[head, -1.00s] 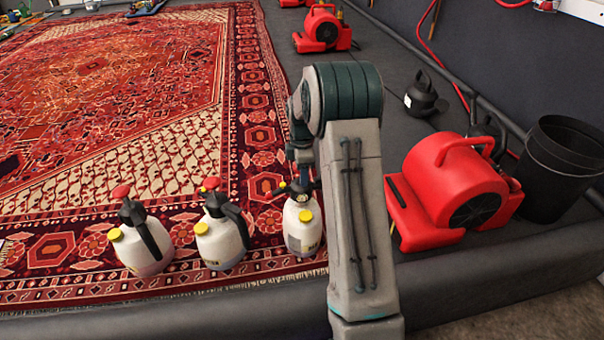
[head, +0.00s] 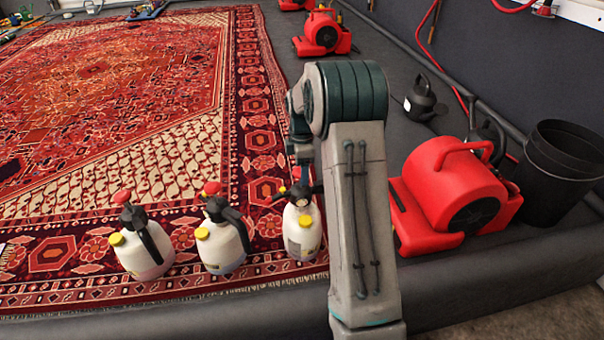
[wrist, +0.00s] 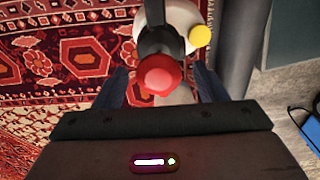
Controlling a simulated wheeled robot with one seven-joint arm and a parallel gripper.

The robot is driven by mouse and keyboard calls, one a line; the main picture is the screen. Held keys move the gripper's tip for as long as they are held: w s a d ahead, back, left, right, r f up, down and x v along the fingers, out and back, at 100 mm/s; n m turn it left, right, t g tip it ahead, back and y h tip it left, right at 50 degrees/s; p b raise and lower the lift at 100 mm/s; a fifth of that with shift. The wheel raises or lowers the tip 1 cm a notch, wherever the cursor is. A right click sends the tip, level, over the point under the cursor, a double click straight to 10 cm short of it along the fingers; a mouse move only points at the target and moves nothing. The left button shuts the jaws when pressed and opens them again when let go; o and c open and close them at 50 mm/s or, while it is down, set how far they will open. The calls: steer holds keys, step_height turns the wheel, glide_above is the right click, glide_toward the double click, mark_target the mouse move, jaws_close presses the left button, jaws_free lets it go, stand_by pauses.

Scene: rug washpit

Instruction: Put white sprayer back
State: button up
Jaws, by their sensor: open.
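Three white sprayers with yellow caps stand upright in a row on the red rug's near edge: a left one (head: 145,252), a middle one (head: 222,246) and a right one (head: 302,236). The left and middle ones show red knobs and black handles. My gripper (head: 300,190) is at the top of the right sprayer and hides part of it. In the wrist view, the right sprayer's red knob (wrist: 160,74) and dark handle lie between the open fingers of my gripper (wrist: 160,86). I cannot tell if the fingers touch it.
A red blower (head: 450,190) and a black bucket (head: 560,170) stand right of my arm. A black can (head: 420,98) and another red blower (head: 322,34) are farther back. A dark raised edge (head: 200,318) runs along the front. The rug's middle is clear.

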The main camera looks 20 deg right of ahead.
step_height(320, 180, up, 9)
steer(key=shift+f+p, duration=0.2)
steer(key=shift+p, duration=0.65)
steer(key=s+a+r+m, duration=0.1)
steer(key=s+a+m, duration=0.3)
steer(key=s, duration=0.6)
steer(key=s+a+r+m+t, duration=0.1)
steer(key=s+a+m, duration=0.3)
steer(key=s, duration=0.6)
steer(key=s+a+r+m, duration=0.1)
steer(key=s+a+m, duration=0.3)
steer(key=s+m, duration=0.3)
steer(key=s, duration=0.4)
steer(key=shift+a+r+m, duration=0.15)
steer(key=shift+r+m, duration=0.15)
